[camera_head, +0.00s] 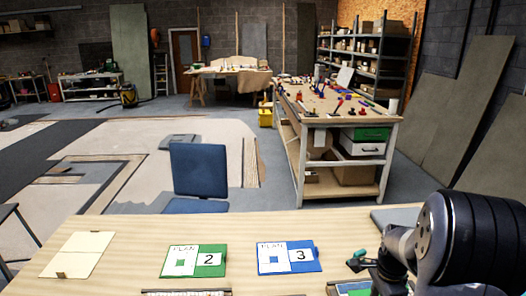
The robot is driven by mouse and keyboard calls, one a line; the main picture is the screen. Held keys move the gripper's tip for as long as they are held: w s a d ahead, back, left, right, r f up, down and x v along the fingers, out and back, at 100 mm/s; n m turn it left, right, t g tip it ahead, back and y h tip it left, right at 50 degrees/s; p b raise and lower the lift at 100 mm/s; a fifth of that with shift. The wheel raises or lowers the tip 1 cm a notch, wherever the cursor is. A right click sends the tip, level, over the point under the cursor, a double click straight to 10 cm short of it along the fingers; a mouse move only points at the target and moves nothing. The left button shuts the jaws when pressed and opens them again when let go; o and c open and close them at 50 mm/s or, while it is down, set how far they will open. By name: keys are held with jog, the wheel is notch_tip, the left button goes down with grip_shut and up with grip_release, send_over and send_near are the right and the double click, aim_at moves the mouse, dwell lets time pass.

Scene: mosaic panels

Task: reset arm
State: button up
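My arm (465,240) fills the lower right of the head view, over the right end of the wooden table (120,235). Its dark rounded joint and a grey link show. My gripper's fingertips cannot be made out, so its state is not visible. On the table lie a green panel (211,258) marked "PLAN" and "2" and a blue panel (303,257) marked "PLAN" and "3". Both lie flat, apart from each other, left of my arm. A plain cream panel (76,256) lies at the left.
A small dark green object (358,262) is beside my arm, with another panel (353,287) partly cut off below. A blue chair (198,170) stands behind the table. A workbench (335,125) with tools stands further back. The table's middle is mostly clear.

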notch_tip(320, 180, down, 3)
jog(key=shift+w+d+r+b, duration=0.1)
jog(key=shift+w+b, duration=0.05)
jog(key=shift+b, duration=0.6)
